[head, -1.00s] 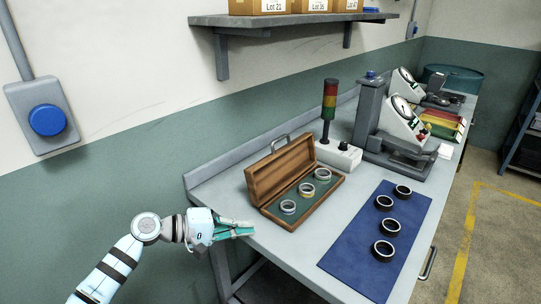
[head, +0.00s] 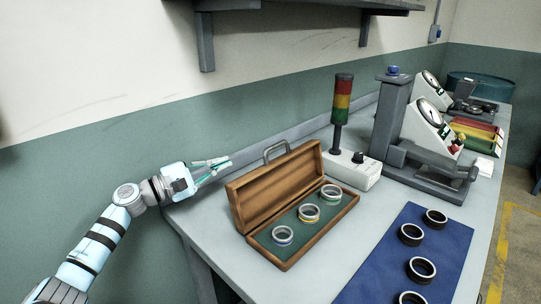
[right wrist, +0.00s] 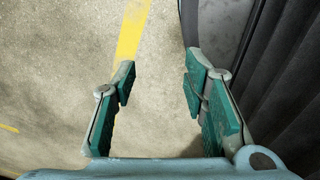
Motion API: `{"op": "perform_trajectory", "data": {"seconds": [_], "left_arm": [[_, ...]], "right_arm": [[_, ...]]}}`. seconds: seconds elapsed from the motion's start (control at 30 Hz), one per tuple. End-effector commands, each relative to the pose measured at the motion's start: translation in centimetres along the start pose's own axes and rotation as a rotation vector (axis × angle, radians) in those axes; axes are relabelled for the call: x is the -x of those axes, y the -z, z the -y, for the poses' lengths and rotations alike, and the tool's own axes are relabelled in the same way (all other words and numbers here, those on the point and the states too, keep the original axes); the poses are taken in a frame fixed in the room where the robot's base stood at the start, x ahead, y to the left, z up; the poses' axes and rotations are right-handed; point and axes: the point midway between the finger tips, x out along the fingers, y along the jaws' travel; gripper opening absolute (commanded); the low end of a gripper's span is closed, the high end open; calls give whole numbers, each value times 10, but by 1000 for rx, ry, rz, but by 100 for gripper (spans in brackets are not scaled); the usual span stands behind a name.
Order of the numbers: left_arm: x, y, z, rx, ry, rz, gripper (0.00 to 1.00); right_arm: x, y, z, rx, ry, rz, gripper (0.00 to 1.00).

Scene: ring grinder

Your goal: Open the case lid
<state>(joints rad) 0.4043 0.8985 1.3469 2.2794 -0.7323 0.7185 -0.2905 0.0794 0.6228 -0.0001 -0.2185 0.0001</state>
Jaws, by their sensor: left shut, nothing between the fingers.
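The wooden case (head: 298,236) sits on the grey bench with its lid (head: 277,182) standing open, tilted up at the back. A metal handle (head: 276,152) shows at the lid's top edge. Inside the green-lined case are three rings: a silver one with a bluish band (head: 282,235), a gold-banded one (head: 309,213) and a silver one (head: 331,194). My left gripper (head: 220,163) is shut and empty, left of the lid and apart from it. My right gripper (right wrist: 158,95) shows only in the right wrist view, open and empty above the floor.
A blue mat (head: 408,254) with several black rings lies right of the case. A shelf (head: 290,5) hangs above. Bare bench lies in front of the case.

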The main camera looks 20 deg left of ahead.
Motion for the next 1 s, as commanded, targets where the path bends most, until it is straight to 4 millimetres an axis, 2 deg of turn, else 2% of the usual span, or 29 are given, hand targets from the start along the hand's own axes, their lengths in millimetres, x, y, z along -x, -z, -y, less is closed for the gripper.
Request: {"op": "perform_trajectory", "data": {"seconds": [0.17, 0.33, 0.57, 0.7, 0.8, 1.0], "left_arm": [[-19, -2, -2, 0, -2, 7, 0], [-54, -4, -2, 2, -2, 10, 0], [-103, -3, 0, 3, 0, 8, 0], [-108, -26, -2, -3, 3, 5, 0], [-110, -36, -2, -2, 3, 4, 0], [-111, -41, 0, -1, 2, 3, 0]], "right_arm": [[5, -5, 0, 0, 0, 8, 40], [11, -14, 0, 1, 1, 24, 40], [10, -10, 0, 1, 1, 18, 40], [24, -6, -2, 1, 1, 14, 40], [29, -5, -2, 1, 0, 13, 40], [29, -5, -2, 1, 0, 13, 40]]}}
